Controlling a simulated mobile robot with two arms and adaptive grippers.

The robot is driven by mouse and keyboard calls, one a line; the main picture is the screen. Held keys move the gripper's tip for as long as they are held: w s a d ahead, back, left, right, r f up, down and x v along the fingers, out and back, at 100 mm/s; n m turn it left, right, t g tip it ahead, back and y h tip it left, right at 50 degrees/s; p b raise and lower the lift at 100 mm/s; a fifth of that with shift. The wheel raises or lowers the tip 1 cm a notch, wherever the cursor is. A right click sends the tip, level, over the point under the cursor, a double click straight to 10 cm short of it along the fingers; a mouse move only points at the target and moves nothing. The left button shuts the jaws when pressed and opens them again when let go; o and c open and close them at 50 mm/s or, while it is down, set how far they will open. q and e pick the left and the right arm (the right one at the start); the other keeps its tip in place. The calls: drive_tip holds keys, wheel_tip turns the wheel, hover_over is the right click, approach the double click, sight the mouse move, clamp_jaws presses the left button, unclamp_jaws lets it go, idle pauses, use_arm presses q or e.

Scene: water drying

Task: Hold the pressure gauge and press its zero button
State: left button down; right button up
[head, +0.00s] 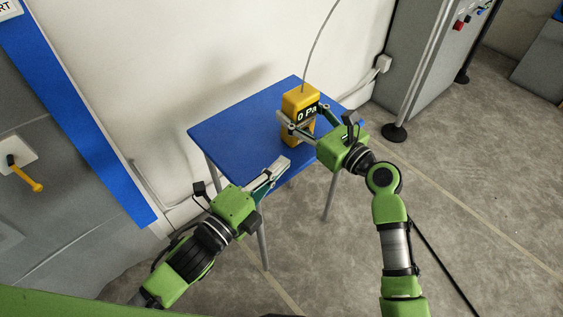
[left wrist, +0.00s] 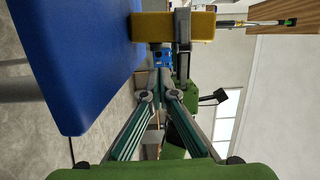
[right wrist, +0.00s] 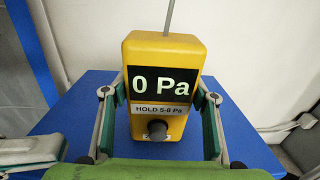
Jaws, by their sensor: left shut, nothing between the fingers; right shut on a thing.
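The pressure gauge (head: 300,98) is a yellow upright box above the blue table. Its display reads "0 Pa". In the right wrist view the gauge (right wrist: 184,45) faces me, with a "HOLD 5-8 Pa" label and a dark round knob (right wrist: 157,130) low on its front. My right gripper (right wrist: 158,97) is shut on the gauge, one finger on each side. My left gripper (head: 286,163) is shut and empty, near the table's front edge, apart from the gauge. In the left wrist view the gauge (left wrist: 200,25) shows beyond its fingers.
The blue table (head: 240,125) stands against the white wall, its left part bare. A thin grey line rises from the gauge's top. A grey cabinet (head: 425,70) and a post with a round black base (head: 394,132) stand to the right. Open floor lies in front.

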drive_tip(key=shift+s+a+f, duration=0.1)
drive_tip(key=shift+a+f, duration=0.05)
drive_tip(key=shift+f, duration=0.25)
drive_tip(key=o, duration=1.3)
drive_tip(key=shift+r, duration=0.15)
